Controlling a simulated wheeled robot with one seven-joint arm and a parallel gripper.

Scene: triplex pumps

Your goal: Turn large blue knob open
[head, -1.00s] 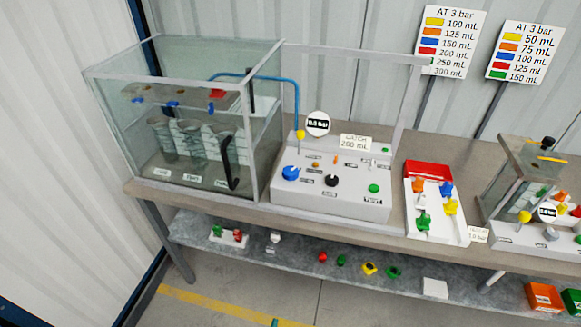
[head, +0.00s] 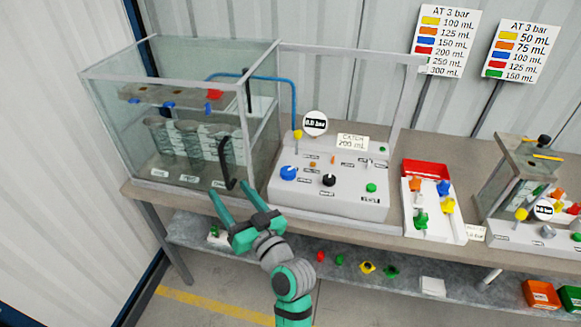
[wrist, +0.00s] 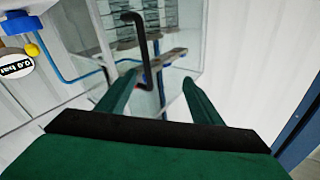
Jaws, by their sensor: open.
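The large blue knob (head: 288,173) sits on the left of the sloped white control panel (head: 330,200), right of the glass tank. In the wrist view a blue knob (wrist: 18,22) shows at the upper left, partly cut off by the frame edge. My gripper (head: 232,193) is open and empty, in front of the tank's lower right corner. It is left of the blue knob and apart from it. In the wrist view my gripper's two green fingers (wrist: 155,85) are spread, with the tank and its black handle beyond them.
The glass tank (head: 130,148) with a black handle (head: 224,165) stands close beyond my gripper. A black knob (head: 329,180), a green knob (head: 371,188) and a yellow valve (head: 298,135) are on the panel. A gauge (head: 315,123) reads 0.0 bar. A lower shelf holds loose coloured parts.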

